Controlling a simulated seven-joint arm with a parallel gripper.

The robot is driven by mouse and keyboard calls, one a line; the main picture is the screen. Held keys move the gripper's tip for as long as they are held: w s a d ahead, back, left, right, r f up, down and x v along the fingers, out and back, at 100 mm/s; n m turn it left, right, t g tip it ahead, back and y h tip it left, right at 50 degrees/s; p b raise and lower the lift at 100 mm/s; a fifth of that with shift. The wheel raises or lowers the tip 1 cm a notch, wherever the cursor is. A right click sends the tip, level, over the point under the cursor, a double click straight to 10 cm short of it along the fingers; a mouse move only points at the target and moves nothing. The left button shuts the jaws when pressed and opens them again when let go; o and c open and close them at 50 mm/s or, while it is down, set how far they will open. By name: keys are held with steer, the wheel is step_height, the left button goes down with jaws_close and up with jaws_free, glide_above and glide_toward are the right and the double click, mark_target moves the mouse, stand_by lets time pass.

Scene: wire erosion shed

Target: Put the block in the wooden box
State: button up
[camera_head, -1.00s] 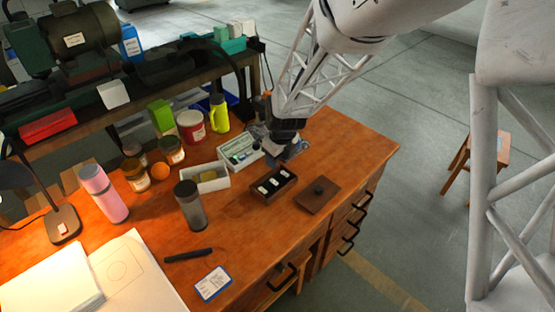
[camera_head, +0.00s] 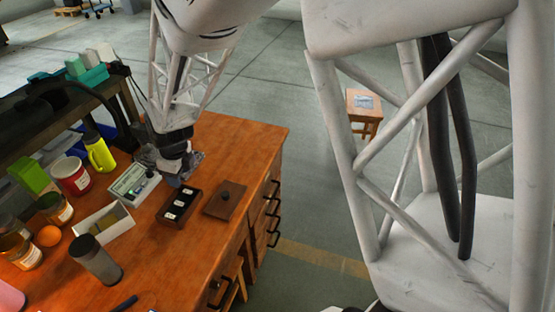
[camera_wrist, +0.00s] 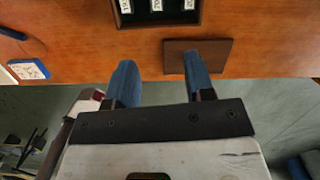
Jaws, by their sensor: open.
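The dark wooden box (camera_head: 165,219) is open on the desk, with white labelled pieces (camera_head: 180,204) in its slots. Its near part shows at the top of the wrist view (camera_wrist: 157,22). A flat brown lid with a dark knob (camera_head: 233,193) lies to its right; part of it also shows in the wrist view (camera_wrist: 218,56). My gripper (camera_head: 181,175) is above the desk behind the box. In the wrist view its blue fingers (camera_wrist: 160,72) are apart with nothing between them. I cannot make out a separate loose block.
A case with a pale interior (camera_head: 134,183) and a white open tray (camera_head: 113,228) lie left of the box. A grey tumbler (camera_head: 96,261), several jars and a yellow bottle (camera_head: 99,152) stand farther left. The desk's right end is clear.

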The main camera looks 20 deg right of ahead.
steer(key=s+d+r+n, duration=0.6)
steer(key=s+n, duration=0.2)
steer(key=s, duration=0.1)
steer(key=s+d+r+n+h, duration=0.1)
steer(key=s+d+r+n, duration=0.5)
steer(key=s, duration=0.4)
steer(key=s+d+r+n+t, duration=0.1)
steer(key=s+d+r+n, duration=0.5)
steer(key=s+n, duration=0.3)
steer(key=shift+s+r+n, duration=0.3)
steer(key=shift+r+n, duration=0.6)
steer(key=shift+n, duration=0.1)
